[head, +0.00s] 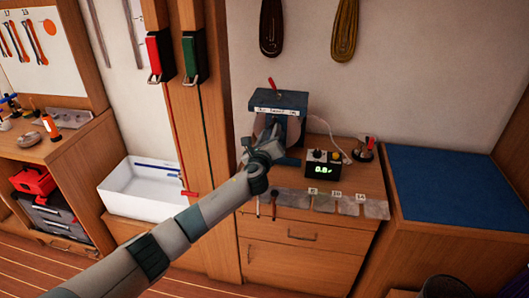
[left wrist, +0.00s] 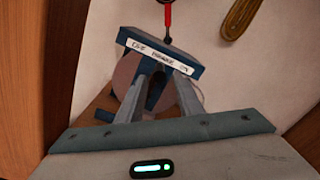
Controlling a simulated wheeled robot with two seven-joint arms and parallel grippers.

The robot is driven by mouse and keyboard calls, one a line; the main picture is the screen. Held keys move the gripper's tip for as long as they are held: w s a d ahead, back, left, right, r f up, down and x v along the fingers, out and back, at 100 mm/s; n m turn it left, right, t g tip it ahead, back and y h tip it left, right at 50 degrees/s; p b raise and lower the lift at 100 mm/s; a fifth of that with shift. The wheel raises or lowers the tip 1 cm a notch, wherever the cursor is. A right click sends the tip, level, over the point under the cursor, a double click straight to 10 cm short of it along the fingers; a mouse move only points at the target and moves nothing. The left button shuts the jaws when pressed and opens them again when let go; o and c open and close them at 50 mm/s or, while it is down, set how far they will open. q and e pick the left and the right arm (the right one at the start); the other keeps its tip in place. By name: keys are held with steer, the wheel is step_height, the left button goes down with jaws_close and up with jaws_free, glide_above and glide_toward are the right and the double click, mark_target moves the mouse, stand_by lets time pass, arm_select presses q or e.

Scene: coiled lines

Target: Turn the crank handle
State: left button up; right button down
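A blue machine (head: 279,97) with a white label strip and a pale round disc (head: 262,128) stands on the wooden cabinet. It also shows in the left wrist view (left wrist: 158,44). A red-handled lever (head: 271,84) rises from its top; it shows in the left wrist view too (left wrist: 168,17). I cannot pick out the crank handle for certain; my gripper covers the machine's lower front. My left gripper (head: 268,146) is close in front of the machine. Its fingers (left wrist: 160,84) stand apart, with a dark part of the machine showing between them. My right gripper is not in view.
Numbered grey plates (head: 345,205) lie along the cabinet's front edge. A wooden post (head: 205,110) stands left; a blue-topped bench (head: 440,190) is clear at right.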

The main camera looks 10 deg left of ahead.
arm_select(q)
steer(key=s+b, duration=0.1)
steer(key=s, duration=1)
steer(key=shift+f+b, duration=0.15)
steer(key=shift+b, duration=0.25)
steer(key=shift+a, duration=0.1)
